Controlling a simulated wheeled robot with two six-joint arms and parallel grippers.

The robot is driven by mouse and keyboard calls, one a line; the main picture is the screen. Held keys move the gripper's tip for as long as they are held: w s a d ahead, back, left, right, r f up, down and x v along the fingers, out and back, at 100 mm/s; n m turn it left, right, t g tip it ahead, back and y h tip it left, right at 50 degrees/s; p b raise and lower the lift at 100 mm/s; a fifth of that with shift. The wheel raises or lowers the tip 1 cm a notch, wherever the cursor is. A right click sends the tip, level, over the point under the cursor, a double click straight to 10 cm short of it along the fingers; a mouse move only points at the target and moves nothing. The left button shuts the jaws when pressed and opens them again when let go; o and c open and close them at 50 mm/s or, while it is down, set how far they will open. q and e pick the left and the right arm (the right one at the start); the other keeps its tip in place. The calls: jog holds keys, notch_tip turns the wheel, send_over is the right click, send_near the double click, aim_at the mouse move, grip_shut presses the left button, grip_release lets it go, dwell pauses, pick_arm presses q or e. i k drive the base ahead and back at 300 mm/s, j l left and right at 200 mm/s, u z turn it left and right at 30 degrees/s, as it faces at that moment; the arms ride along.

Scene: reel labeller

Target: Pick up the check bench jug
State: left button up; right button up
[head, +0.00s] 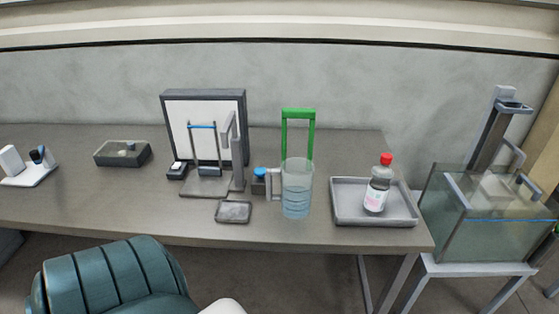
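A clear jug (297,190) stands upright on the table (120,198), right of its middle. It has a handle on its left side and pale bluish contents with level marks. I take it to be the check bench jug. A green frame (298,115) rises directly behind it. Neither of my grippers is in view, and nothing is seen holding the jug.
A grey tray (345,217) with a red-capped bottle (378,190) is right of the jug. A small blue-capped bottle (259,182), a stand (207,187) before a white panel, and a small dish (233,212) are left. A teal chair (110,280) is in front; a glass tank (490,230) is right.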

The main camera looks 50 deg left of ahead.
aim_at(296, 174)
jog(key=i+u, duration=0.1)
jog(key=u, duration=0.3)
jog(key=i+j+u, duration=0.1)
jog(key=u, duration=0.65)
jog(key=i+u, duration=0.15)
jog(key=u, duration=0.2)
jog(key=i, duration=0.15)
jog(key=l, duration=0.75)
jog(key=k+u, duration=0.05)
